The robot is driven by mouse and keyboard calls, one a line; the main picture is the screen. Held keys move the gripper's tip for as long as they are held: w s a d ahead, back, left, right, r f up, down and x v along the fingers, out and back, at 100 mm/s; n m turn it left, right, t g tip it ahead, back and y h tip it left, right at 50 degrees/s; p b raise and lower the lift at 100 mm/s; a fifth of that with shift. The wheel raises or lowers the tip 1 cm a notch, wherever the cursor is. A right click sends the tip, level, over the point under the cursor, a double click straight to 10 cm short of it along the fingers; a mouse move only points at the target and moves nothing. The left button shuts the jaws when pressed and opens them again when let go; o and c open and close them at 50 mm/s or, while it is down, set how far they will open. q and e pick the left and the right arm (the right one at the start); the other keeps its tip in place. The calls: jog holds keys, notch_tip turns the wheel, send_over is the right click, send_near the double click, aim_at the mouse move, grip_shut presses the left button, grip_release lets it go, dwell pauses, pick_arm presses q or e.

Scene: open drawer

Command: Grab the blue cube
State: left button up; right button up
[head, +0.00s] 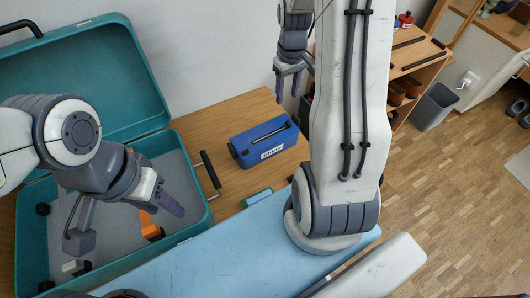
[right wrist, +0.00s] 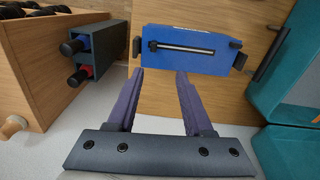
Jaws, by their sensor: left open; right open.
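A blue box (head: 264,141) with a white label and a black bar on top lies on the wooden table, right of the open teal case. It also shows in the right wrist view (right wrist: 185,62), just beyond my fingertips; I see no other blue cube. My right gripper (head: 295,88) hangs fingers-down near the wall, above and behind the box, open and empty. Its two fingers show apart in the right wrist view (right wrist: 160,75). My left gripper (head: 125,220) is open over the case, with nothing seen between its fingers.
The open teal case (head: 208,214) has a raised lid and holds orange and black pieces. A light blue surface (head: 250,250) lies in front. A wooden shelf unit (head: 418,52) and a grey bin (head: 434,107) stand at right. The table around the box is mostly clear.

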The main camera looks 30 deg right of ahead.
jog(key=f, duration=0.2)
jog(key=d+f+b, duration=0.1)
jog(key=f, duration=0.1)
jog(key=d+f, duration=0.1)
jog(key=f, duration=0.1)
jog(key=shift+s+f+b, duration=0.15)
jog(key=shift+f+b, duration=0.15)
jog(key=shift+b, duration=0.05)
jog(key=f, duration=0.2)
jog(key=f+b, duration=0.1)
jog(key=f, duration=0.1)
jog(key=f+b, duration=0.1)
jog(key=f, duration=0.1)
jog(key=shift+w+a, duration=0.3)
jog(key=shift+w, duration=0.05)
jog(key=shift+r, duration=0.1)
grip_shut()
dwell(0.4)
